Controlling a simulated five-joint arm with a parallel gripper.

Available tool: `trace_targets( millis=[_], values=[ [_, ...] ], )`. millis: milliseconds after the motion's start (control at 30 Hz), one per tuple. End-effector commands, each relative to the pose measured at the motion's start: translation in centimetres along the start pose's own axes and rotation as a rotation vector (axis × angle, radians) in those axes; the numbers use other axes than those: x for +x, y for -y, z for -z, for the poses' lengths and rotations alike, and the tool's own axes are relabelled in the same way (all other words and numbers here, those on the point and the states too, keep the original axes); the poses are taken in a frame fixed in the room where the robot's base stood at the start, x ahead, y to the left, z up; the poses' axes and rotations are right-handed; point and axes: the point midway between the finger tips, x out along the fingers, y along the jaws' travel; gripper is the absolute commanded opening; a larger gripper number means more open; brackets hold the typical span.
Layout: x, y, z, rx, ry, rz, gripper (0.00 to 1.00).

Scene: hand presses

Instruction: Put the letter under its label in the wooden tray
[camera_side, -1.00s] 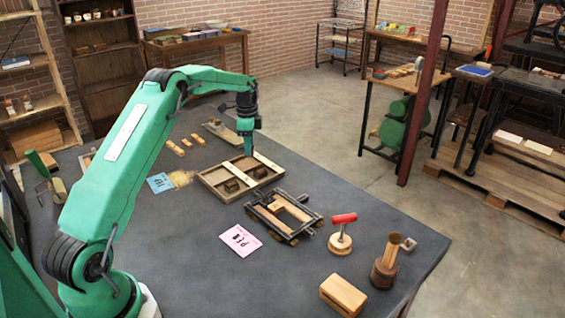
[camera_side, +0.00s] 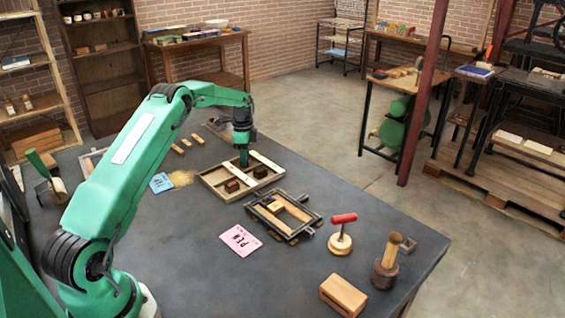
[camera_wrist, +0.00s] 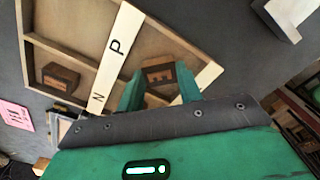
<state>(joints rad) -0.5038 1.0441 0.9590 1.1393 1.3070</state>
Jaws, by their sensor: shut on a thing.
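The wooden tray (camera_side: 210,183) lies on the dark table and holds dark brown blocks (camera_side: 232,186), (camera_side: 260,172). A pale label strip (camera_side: 265,161) crosses it. In the wrist view the strip (camera_wrist: 112,58) reads P and N, and one block (camera_wrist: 60,78) sits in the tray (camera_wrist: 75,25) at left. My gripper (camera_side: 243,163) points down over the tray, beside the strip. In the wrist view my gripper (camera_wrist: 160,82) is shut on a small brown letter block (camera_wrist: 158,74), seen between the fingers. Its face is too small to read.
A pink card (camera_side: 240,240) lies in front of the tray and a blue card (camera_side: 161,183) to its left. A metal frame (camera_side: 284,217), a red-handled stamp (camera_side: 341,232) and a wooden block (camera_side: 343,296) stand to the right. The table's centre front is clear.

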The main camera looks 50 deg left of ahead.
Motion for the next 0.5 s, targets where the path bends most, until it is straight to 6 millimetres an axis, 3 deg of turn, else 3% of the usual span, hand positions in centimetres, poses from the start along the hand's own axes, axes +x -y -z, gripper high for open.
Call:
trace_targets(
  millis=[400,433,500],
  values=[
    [0.35,0.02,0.01,0.0,0.0,0.001,0.14],
    [0.37,0.02,0.01,0.0,0.0,0.001,0.37],
    [0.34,0.03,0.01,0.0,0.0,0.001,0.51]
  ],
)
